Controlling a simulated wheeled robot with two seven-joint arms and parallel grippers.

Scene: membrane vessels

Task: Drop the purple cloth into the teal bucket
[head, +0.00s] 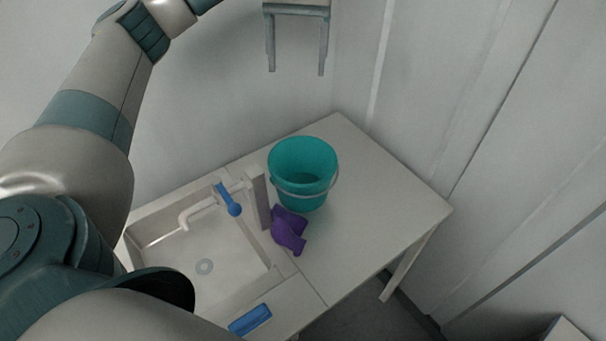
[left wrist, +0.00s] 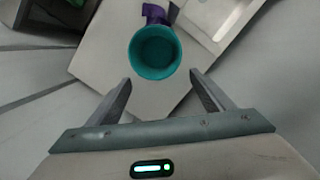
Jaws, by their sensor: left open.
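The purple cloth (head: 289,232) lies crumpled on the table just in front of the teal bucket (head: 303,172), beside a pale upright block. In the left wrist view, the cloth (left wrist: 153,14) shows at the top edge, partly hidden behind the bucket (left wrist: 155,54). The bucket stands upright, and no cloth shows inside it. My left gripper (head: 296,72) is open and empty, high above and behind the bucket, fingers pointing down in the head view. Its two spread fingers (left wrist: 160,76) show in the left wrist view. My right gripper is not in view.
A sink (head: 222,262) with a faucet (head: 184,220) and a blue-headed brush-like item (head: 229,202) is left of the cloth. A blue block (head: 250,320) lies at the front. The table (head: 385,212) right of the bucket is clear. Walls stand behind and right.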

